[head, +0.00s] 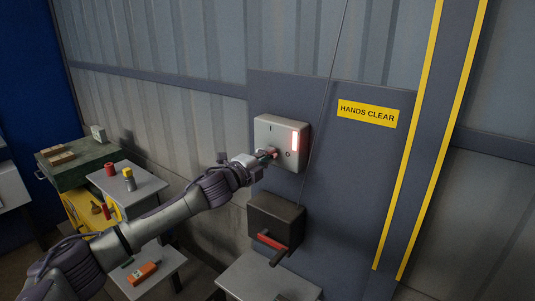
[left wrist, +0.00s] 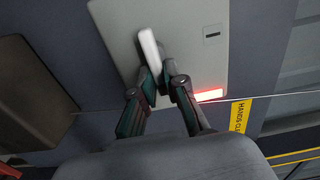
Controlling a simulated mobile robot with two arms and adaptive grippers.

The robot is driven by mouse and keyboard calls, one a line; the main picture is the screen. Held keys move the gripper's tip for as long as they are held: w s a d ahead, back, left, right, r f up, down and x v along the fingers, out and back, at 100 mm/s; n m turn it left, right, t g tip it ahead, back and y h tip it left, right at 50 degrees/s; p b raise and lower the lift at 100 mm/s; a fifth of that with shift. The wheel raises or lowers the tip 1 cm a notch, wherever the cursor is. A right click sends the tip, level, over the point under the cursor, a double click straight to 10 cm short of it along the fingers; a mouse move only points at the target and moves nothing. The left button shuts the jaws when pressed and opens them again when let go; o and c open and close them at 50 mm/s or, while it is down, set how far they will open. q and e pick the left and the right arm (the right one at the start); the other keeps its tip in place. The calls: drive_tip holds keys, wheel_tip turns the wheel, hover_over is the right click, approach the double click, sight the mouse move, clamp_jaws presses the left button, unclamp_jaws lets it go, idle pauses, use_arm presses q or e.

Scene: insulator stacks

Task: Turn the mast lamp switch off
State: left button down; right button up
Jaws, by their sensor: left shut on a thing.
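The mast lamp switch is a pale grey box (head: 268,131) on the dark wall panel, with a lit red-white lamp strip (head: 295,140) at its right side. Its plate (left wrist: 195,50) and glowing lamp (left wrist: 208,95) also show in the left wrist view. A pale lever (left wrist: 149,45) sticks out from the plate. My left gripper (head: 268,155) is at the lower middle of the box. In the left wrist view its two fingertips (left wrist: 159,72) are closed around the lever. The fingers hide part of the lever in the head view. My right gripper is not in view.
A dark box with a red-handled lever (head: 272,240) sits just below the switch. A yellow HANDS CLEAR sign (head: 367,113) is to the right. A thin cable (head: 328,90) runs down beside the switch. Small tables with tools stand at the left.

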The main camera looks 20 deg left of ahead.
use_arm(q)
drive_tip(key=shift+a+f, duration=0.1)
idle(0.5)
drive_tip(key=c, duration=1.2)
unclamp_jaws()
drive_tip(key=v, duration=1.2)
drive_tip(key=shift+w, duration=0.1)
